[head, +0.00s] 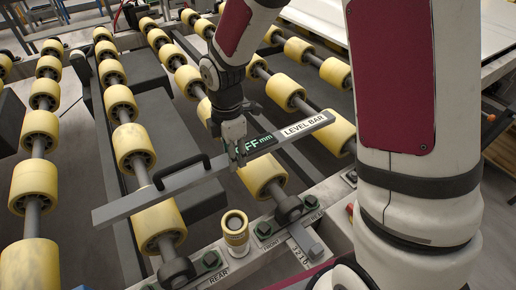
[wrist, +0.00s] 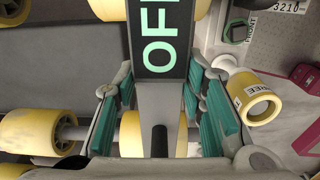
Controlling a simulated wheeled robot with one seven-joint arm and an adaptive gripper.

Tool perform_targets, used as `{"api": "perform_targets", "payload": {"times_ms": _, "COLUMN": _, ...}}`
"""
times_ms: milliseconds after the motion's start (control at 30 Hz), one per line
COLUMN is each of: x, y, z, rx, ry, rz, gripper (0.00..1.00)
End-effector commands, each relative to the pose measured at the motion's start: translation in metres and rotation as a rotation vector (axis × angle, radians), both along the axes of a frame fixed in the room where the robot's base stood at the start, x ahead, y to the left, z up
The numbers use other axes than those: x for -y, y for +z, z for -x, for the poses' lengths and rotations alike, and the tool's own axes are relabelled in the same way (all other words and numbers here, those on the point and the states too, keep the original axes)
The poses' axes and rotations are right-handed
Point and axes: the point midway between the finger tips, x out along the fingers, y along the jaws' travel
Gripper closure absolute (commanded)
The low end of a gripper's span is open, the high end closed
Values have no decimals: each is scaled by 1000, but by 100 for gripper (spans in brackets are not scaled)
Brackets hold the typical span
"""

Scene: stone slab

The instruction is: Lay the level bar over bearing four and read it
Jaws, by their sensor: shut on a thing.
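The level bar (head: 168,188) is a long grey bar with a black handle, a "LEVEL BAR" label and a dark display. In the wrist view its display (wrist: 163,35) shows green letters reading "OFF". My gripper (head: 236,152) is shut on the bar near its middle, beside the display. The bar slants across the rollers, above the frame rail; whether it touches anything is unclear.
A short yellow cylinder (head: 235,232) stands on the rail between two bearings; its partly visible lettering shows in the wrist view (wrist: 258,104). "REAR" and "FRONT" marks and a "3210" plate (head: 303,252) are nearby. Rows of yellow rollers (head: 134,147) fill the bed behind.

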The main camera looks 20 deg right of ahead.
Motion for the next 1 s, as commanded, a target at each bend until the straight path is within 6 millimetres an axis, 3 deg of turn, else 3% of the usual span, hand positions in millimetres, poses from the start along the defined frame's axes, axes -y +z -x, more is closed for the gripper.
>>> {"api": "perform_targets", "payload": {"times_ms": 200, "x": 48, "y": -5, "z": -18, "rx": 1, "ry": -6, "rz": 0, "gripper": 100}}
{"api": "perform_targets", "payload": {"times_ms": 400, "x": 77, "y": -7, "z": -29, "rx": 1, "ry": -2, "rz": 0, "gripper": 100}}
{"api": "perform_targets", "payload": {"times_ms": 567, "x": 84, "y": -9, "z": -32, "rx": 1, "ry": 0, "rz": 0, "gripper": 100}}
{"api": "perform_targets", "payload": {"times_ms": 833, "x": 84, "y": -39, "z": -31, "rx": -1, "ry": 1, "rz": 0, "gripper": 100}}
{"api": "perform_targets", "payload": {"times_ms": 1000, "x": 83, "y": -43, "z": -31, "rx": 2, "ry": 1, "rz": 0, "gripper": 100}}
